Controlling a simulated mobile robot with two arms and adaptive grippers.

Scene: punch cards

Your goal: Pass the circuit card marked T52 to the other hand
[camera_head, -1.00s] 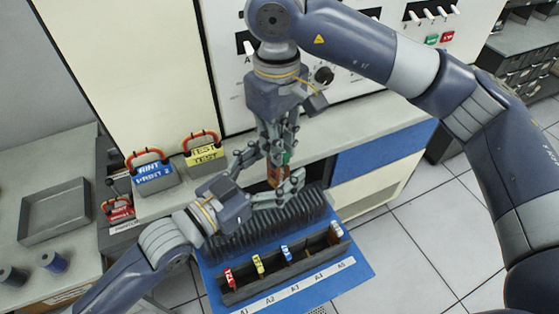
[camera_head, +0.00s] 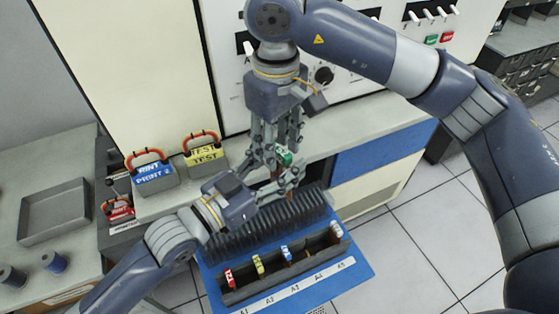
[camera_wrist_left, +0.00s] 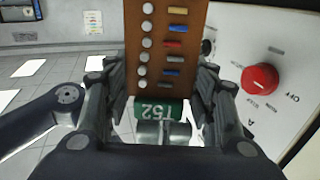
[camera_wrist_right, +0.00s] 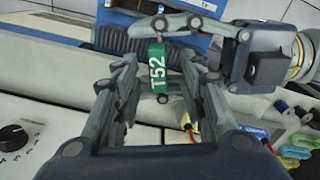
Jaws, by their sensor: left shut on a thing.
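The circuit card marked T52 (camera_wrist_left: 166,50) is a brown board with white dots and coloured parts. Its green T52 tab (camera_wrist_right: 158,68) also shows in the head view (camera_head: 284,158). My left gripper (camera_head: 284,184) is shut on the card, with fingers on both sides of it. My right gripper (camera_head: 277,164) comes down from above. Its fingers stand apart on either side of the tab, with gaps visible in the right wrist view. The fingers hide much of the card in the head view.
Below the hands is a blue board (camera_head: 345,291) with a black ribbed rack (camera_head: 265,238) and a slotted holder (camera_head: 240,293) with several coloured-tab cards. Behind stands a control panel (camera_head: 345,85). Tagged PRINT (camera_head: 153,175) and TEST (camera_head: 205,155) blocks stand left.

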